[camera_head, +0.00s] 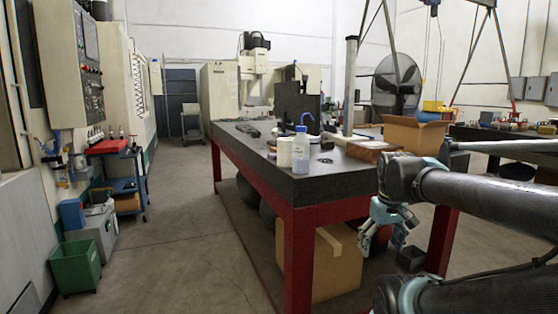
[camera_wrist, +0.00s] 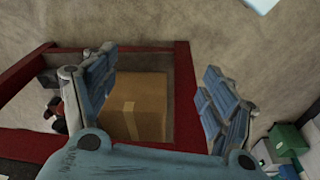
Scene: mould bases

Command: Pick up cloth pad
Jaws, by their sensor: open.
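I cannot make out a cloth pad for certain in either view. A pale, flat piece (camera_wrist: 262,4) is cut off by the top edge of the wrist view, and I cannot tell what it is. My gripper (camera_head: 385,236) hangs in front of the right part of the red-framed table (camera_head: 300,222), below its top. In the wrist view my gripper (camera_wrist: 152,76) is open, with its two blue padded fingers wide apart and nothing between them. Beyond the fingers are the cardboard box under the table and bare floor.
A green bin (camera_head: 75,263) is at left. The left aisle floor is clear.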

